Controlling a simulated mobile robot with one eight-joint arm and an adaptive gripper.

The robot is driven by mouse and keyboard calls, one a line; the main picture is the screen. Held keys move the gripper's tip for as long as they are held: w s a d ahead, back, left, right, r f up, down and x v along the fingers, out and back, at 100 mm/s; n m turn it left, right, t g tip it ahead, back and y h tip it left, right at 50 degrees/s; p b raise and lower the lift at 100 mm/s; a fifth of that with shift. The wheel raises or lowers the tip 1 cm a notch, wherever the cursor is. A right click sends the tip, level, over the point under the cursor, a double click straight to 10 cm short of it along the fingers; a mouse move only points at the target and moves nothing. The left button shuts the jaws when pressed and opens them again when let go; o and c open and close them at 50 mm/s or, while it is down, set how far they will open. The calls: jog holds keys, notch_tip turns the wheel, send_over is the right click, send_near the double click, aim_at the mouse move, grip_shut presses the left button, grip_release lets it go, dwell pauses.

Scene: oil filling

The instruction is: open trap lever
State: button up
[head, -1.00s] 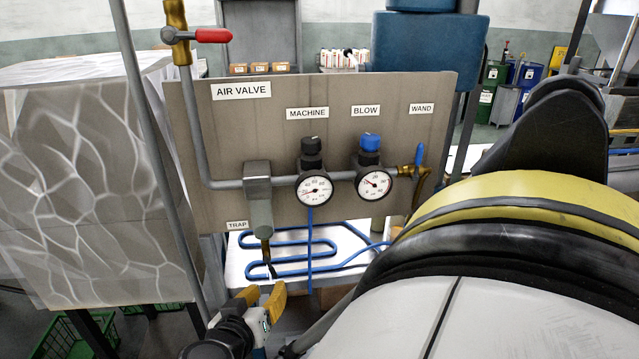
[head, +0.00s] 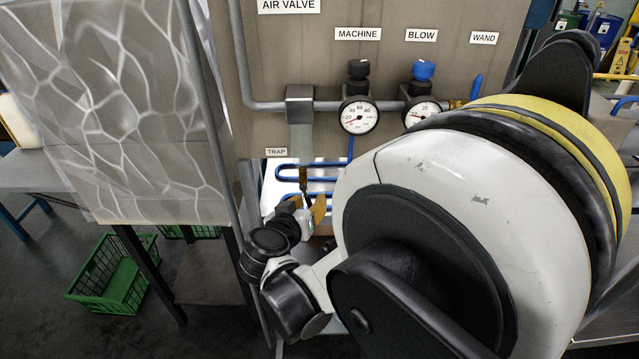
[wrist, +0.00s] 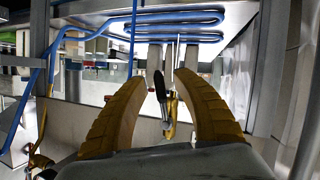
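The trap is a grey metal body (head: 300,125) hanging from the pipe on the panel, above the small TRAP label (head: 276,152). A small brass valve (head: 304,180) hangs at its bottom. In the wrist view the brass valve (wrist: 172,112) and its dark lever (wrist: 160,88) appear between my two yellow fingers. My gripper (wrist: 162,80) is open, one finger on each side, with visible gaps to the lever. In the head view my gripper (head: 312,206) is just below the trap valve. Depth between fingers and lever is hard to judge.
The MACHINE gauge (head: 358,117) and BLOW gauge (head: 421,114) sit right of the trap. Blue coiled hose (head: 300,172) lies behind it. Green crates (head: 112,275) are on the floor.

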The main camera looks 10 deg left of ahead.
grip_shut()
jog(key=shift+s+a+f+m+g+y, duration=0.15)
jog(key=shift+a+m+g+y, duration=0.25)
jog(key=shift+a+m+y, duration=0.5)
jog(key=shift+d, duration=0.25)
grip_release()
jog(key=shift+s, duration=0.1)
